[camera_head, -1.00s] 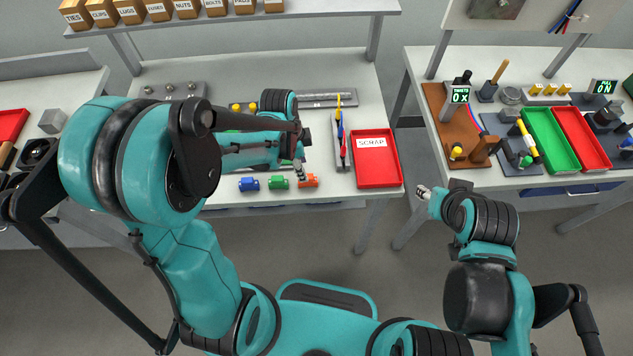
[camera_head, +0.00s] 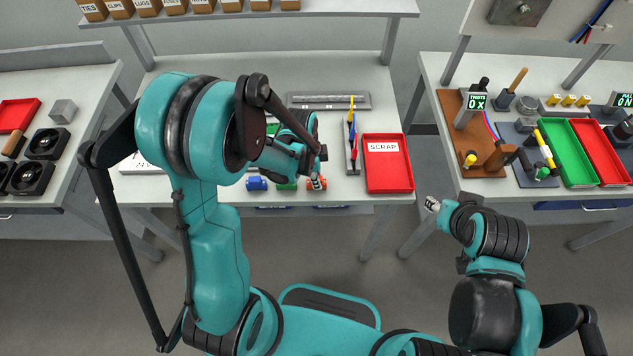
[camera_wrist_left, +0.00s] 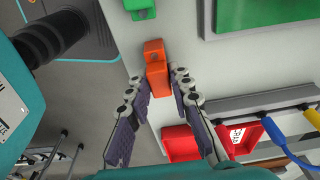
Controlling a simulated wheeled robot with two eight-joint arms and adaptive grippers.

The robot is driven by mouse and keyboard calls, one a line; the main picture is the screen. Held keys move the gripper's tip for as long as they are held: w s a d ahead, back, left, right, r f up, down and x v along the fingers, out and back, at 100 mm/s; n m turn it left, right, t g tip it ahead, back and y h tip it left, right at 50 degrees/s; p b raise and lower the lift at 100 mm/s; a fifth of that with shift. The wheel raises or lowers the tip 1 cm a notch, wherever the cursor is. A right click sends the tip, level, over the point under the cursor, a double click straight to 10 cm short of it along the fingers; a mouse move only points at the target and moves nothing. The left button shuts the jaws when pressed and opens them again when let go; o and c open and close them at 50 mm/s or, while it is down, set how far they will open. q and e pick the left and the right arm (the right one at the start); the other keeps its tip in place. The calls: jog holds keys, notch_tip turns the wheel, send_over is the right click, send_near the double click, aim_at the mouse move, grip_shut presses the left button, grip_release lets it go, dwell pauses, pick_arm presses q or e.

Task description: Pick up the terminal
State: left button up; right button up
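The orange terminal (camera_wrist_left: 155,66) lies on the table's front part, at the right end of a row with the green terminal (camera_head: 286,184) and the blue terminal (camera_head: 257,183). In the head view the orange terminal (camera_head: 323,185) is partly hidden by my left gripper (camera_head: 317,181). In the left wrist view my left gripper (camera_wrist_left: 157,78) is open, its fingertips on either side of the orange terminal's near end. Whether they touch it is unclear. The green terminal also shows at the top edge (camera_wrist_left: 140,9). My right gripper (camera_head: 432,203) hangs over the floor, too small to read.
A red scrap tray (camera_head: 388,185) stands right of the terminals. A grey holder (camera_head: 352,165) with coloured tools lies between them. A grey rail (camera_head: 328,101) lies farther back. The right bench holds green (camera_head: 566,153) and red trays (camera_head: 598,147).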

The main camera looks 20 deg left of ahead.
pick_arm(q)
grip_shut()
jog(key=shift+r, duration=0.1)
